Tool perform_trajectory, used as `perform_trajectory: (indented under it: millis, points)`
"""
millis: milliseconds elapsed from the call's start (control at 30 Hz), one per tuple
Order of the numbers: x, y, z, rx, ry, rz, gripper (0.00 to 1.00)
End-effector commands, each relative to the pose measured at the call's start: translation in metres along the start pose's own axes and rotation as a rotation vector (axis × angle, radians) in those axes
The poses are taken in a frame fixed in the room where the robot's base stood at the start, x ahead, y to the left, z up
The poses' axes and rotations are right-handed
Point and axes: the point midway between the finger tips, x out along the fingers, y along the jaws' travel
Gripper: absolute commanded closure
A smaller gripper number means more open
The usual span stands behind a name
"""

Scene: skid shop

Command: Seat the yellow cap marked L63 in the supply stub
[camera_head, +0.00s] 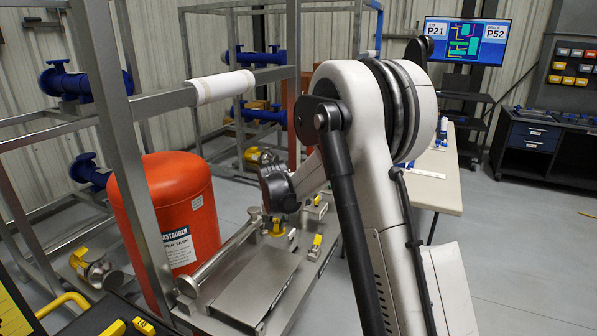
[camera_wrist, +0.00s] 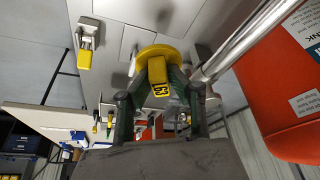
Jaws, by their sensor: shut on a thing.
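The yellow cap (camera_wrist: 158,75) is between the fingers of my gripper (camera_wrist: 160,92) in the wrist view. It has a round yellow rim, and a dark marking on its tab reads about "63", partly unclear. My gripper is shut on it. In the head view a small yellow piece (camera_head: 278,228) shows below my wrist, over the grey skid (camera_head: 258,285); the fingers there are mostly hidden. A grey pipe (camera_wrist: 236,42) runs beside the cap at right, its end close to my right finger. I cannot tell which opening is the supply stub, or whether the cap touches it.
A red tank (camera_head: 165,215) stands left of the pipe (camera_head: 222,252) and fills the wrist view's right. Another yellow-topped fitting (camera_head: 316,242) stands on the skid. Steel frame posts (camera_head: 118,150) stand at left. A table (camera_head: 437,180) is behind my arm; the floor at right is clear.

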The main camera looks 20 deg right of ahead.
Motion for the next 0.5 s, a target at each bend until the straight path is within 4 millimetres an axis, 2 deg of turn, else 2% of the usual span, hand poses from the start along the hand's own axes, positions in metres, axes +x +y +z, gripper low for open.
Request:
perform_trajectory:
  millis: [33,200,400,500]
  points:
    - [0.0,0.008,-0.029,0.043,0.0,0.018,1.0]
    - [0.008,0.034,-0.105,0.185,0.002,0.077,1.0]
    - [0.012,0.072,-0.175,0.345,0.009,0.141,1.0]
    - [0.014,0.088,-0.198,0.404,0.014,0.167,1.0]
